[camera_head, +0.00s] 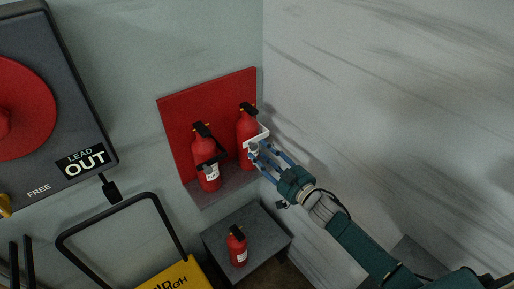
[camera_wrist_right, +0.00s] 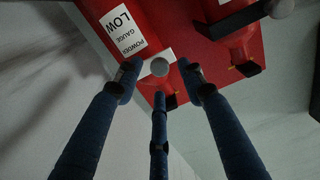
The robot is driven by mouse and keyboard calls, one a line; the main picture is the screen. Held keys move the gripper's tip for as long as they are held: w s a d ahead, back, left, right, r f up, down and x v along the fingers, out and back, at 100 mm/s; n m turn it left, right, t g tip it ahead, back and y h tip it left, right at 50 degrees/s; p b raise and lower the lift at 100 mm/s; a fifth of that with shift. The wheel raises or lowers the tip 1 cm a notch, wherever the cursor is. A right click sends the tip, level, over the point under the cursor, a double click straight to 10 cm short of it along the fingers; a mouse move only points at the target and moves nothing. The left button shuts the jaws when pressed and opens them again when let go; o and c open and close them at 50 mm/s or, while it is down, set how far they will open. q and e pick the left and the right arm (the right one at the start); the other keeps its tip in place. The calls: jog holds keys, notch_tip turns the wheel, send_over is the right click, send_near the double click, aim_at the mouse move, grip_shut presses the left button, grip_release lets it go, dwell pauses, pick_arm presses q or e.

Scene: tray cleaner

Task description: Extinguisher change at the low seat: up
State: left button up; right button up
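Two red fire extinguishers stand on a grey ledge (camera_head: 228,191) before a red backboard (camera_head: 176,126): a left one (camera_head: 204,150) and a right one (camera_head: 243,128). A white bar (camera_head: 262,131) crosses the right one; a dark bar (camera_head: 213,159) crosses the left one. My right gripper (camera_head: 256,151) is at the white bar. In the right wrist view my right gripper (camera_wrist_right: 159,78) has its fingers apart around a grey knob (camera_wrist_right: 160,67), with gaps visible. The right extinguisher there (camera_wrist_right: 97,12) has a label reading LOW GAUGE POWDER. My left gripper is out of view.
A smaller red extinguisher (camera_head: 237,247) stands on a low grey block (camera_head: 266,232) below the ledge. A yellow cart with a black handle (camera_head: 105,212) is at lower left. A dark panel (camera_head: 66,112) hangs at left. A marbled wall (camera_head: 390,110) closes the right side.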

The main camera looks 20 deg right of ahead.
aim_at(255, 148)
jog(key=shift+x, duration=1.2)
jog(key=shift+w+a, duration=0.15)
jog(key=shift+w, duration=0.2)
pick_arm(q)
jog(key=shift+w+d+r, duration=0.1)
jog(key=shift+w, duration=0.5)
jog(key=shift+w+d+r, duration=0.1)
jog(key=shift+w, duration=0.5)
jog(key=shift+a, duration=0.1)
pick_arm(e)
jog(key=shift+c, duration=0.2)
jog(key=c, duration=0.9)
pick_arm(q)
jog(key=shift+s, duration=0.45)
pick_arm(e)
grip_shut()
